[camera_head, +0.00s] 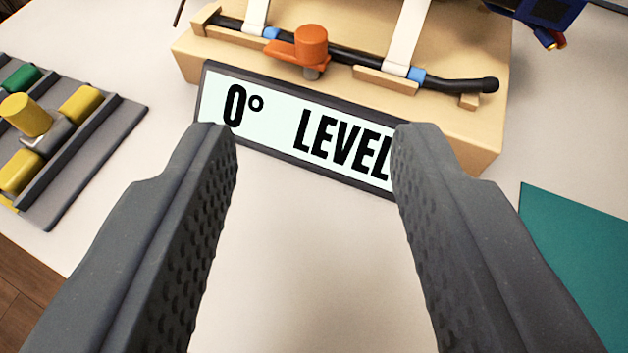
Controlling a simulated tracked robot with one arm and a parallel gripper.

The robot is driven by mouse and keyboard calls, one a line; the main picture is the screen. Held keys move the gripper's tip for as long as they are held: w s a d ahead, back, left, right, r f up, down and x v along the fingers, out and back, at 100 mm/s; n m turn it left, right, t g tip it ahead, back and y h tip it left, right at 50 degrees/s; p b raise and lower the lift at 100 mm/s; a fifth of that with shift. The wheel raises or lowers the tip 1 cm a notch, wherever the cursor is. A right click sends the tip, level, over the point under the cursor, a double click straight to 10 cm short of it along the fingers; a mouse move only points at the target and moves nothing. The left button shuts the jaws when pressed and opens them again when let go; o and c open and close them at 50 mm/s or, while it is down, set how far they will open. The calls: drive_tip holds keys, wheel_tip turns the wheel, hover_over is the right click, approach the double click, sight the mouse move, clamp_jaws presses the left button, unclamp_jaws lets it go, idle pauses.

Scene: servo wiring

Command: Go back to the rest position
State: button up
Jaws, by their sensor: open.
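My gripper (315,135) is open, with its two dark grey textured fingers wide apart and nothing between them. Past the fingertips is a display (300,122) with a dark frame that reads "0° LEVEL". The right fingertip covers part of the display's right end. The display stands at the front of a tan wooden block (465,135). On the block a black cable (350,57) runs across, with an orange clamp (311,45) over it, blue bands on it and white straps beside it.
A grey rack (95,140) with yellow and green cylinders (25,115) is at the left. A teal mat (575,250) lies at the right. A dark blue device (548,10) is partly visible at the top right. The white table (310,270) between my fingers is clear.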

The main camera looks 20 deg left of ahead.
idle(0.4)
drive_tip(key=w+d+r+m+t+h, duration=0.1)
drive_tip(key=w+r+t+h, duration=0.15)
drive_tip(key=r, duration=1.35)
drive_tip(key=w+d+r+m+t+h, duration=0.15)
drive_tip(key=w+r+h, duration=0.25)
drive_tip(key=r, duration=1.1)
drive_tip(key=s+a+r+m, duration=0.1)
drive_tip(key=s+a+r, duration=0.2)
drive_tip(key=s+r, duration=0.6)
drive_tip(key=s+a+r+m+g+y, duration=0.1)
drive_tip(key=s+a+r, duration=0.2)
drive_tip(key=s+r, duration=0.7)
wheel_tip(320, 180, up, 6)
drive_tip(key=shift+s+a+f, duration=0.1)
drive_tip(key=shift+s+a, duration=0.1)
drive_tip(key=shift+a, duration=0.2)
